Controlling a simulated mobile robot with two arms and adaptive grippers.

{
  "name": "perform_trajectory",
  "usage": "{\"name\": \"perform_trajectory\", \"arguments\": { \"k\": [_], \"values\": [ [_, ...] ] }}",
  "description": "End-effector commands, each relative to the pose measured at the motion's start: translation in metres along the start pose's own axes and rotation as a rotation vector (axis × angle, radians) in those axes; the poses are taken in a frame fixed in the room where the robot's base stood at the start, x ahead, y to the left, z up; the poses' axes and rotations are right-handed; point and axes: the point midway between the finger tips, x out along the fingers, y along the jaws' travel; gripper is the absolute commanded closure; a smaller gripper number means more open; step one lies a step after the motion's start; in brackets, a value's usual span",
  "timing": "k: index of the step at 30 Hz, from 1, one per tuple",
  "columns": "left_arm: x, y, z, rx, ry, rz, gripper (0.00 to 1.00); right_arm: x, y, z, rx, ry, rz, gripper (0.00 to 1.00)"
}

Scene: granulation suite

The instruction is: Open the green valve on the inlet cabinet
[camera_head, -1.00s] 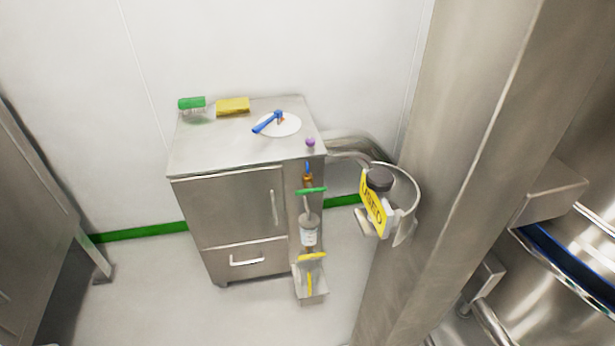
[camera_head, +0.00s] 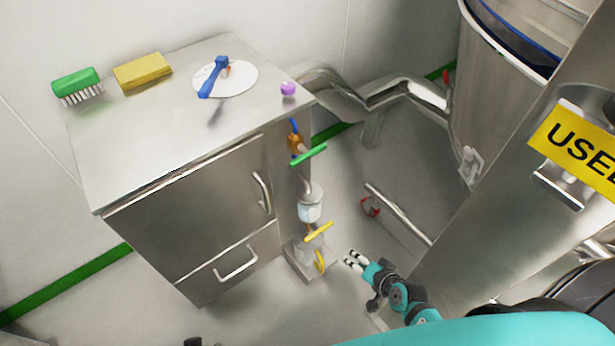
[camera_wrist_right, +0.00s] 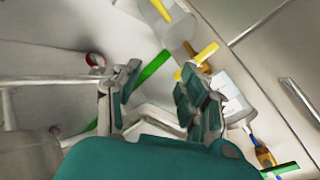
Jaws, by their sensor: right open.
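The inlet cabinet (camera_head: 190,212) is a steel box with a door and a drawer. On its right side runs a vertical pipe line with the green valve handle (camera_head: 309,156), a bar sticking out to the right below a brown fitting (camera_head: 294,143). In the right wrist view the green handle (camera_wrist_right: 280,170) is at the bottom right corner. My right gripper (camera_head: 350,257) is open and empty, low and to the right of the pipe line, apart from the green handle. It also shows in the right wrist view (camera_wrist_right: 158,78). My left gripper is not seen.
A yellow handle (camera_head: 318,231) sits lower on the same line, below a labelled canister (camera_head: 310,205). A green brush (camera_head: 77,84), yellow sponge (camera_head: 142,71), white plate (camera_head: 240,79) with a blue tool and purple knob (camera_head: 288,88) are on top. Steel pipes (camera_head: 400,92) run behind.

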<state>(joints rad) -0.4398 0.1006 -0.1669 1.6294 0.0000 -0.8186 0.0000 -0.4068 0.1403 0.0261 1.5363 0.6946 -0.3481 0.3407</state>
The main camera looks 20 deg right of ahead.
Motion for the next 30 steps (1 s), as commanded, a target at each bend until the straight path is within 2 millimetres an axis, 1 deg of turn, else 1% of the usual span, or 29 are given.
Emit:
{"name": "perform_trajectory", "arguments": {
  "k": [1, 2, 3, 5, 6, 9, 12, 15, 16, 19, 23, 27, 30],
  "values": [
    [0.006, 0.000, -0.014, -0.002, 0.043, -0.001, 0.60, 0.009, -0.016, -0.019, 0.086, 0.050, -0.097, 0.58],
    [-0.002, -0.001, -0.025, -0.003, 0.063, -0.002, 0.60, 0.004, -0.033, -0.034, 0.141, 0.072, -0.156, 0.58],
    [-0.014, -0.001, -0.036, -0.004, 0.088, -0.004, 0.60, -0.005, -0.055, -0.050, 0.205, 0.093, -0.236, 0.58],
    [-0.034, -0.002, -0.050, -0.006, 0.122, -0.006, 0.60, -0.023, -0.086, -0.070, 0.288, 0.111, -0.352, 0.58],
    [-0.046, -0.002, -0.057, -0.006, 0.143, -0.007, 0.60, -0.037, -0.105, -0.081, 0.332, 0.114, -0.423, 0.58],
    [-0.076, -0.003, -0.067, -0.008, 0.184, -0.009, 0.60, -0.071, -0.143, -0.097, 0.411, 0.104, -0.574, 0.58],
    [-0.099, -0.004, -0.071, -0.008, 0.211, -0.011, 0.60, -0.099, -0.169, -0.103, 0.455, 0.083, -0.675, 0.58],
    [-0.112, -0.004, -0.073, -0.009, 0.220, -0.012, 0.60, -0.115, -0.184, -0.106, 0.474, 0.070, -0.728, 0.58],
    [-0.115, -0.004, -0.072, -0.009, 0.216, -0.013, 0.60, -0.117, -0.187, -0.107, 0.477, 0.068, -0.736, 0.58],
    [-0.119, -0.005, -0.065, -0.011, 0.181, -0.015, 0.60, -0.115, -0.197, -0.111, 0.484, 0.066, -0.747, 0.58],
    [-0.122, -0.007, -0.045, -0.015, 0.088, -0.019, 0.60, -0.100, -0.212, -0.117, 0.483, 0.067, -0.748, 0.58],
    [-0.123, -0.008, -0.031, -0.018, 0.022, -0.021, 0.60, -0.077, -0.231, -0.123, 0.484, 0.066, -0.748, 0.58],
    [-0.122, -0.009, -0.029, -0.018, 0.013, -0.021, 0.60, -0.059, -0.244, -0.128, 0.482, 0.067, -0.746, 0.58]
  ]
}}
